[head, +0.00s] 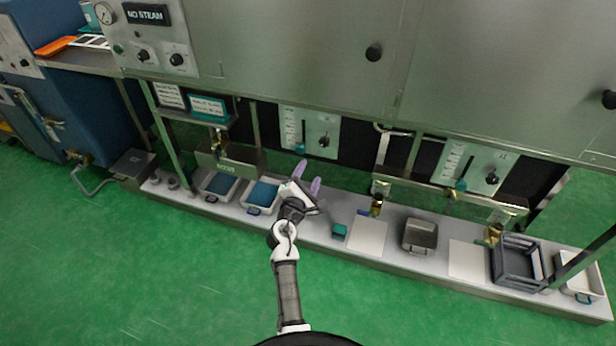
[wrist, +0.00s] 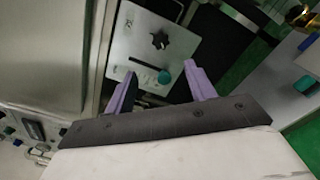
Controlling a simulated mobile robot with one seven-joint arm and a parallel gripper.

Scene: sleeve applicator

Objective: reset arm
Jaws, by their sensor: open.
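My gripper (head: 308,178) has two purple fingers and is at the end of my raised arm, in the middle of the head view. It is in front of the machine, above the low shelf. In the wrist view my gripper (wrist: 160,88) shows its fingers spread apart with nothing between them. Beyond the fingers in that view is a control panel (wrist: 135,45) with a black knob and a teal knob. The gripper appears apart from the panel.
The low shelf (head: 322,232) holds white trays with blue contents (head: 262,194), a small teal block (head: 339,231), a metal container (head: 420,235) and a grey crate (head: 517,262). A large steel machine (head: 300,50) stands above. The green floor (head: 170,290) in front is clear.

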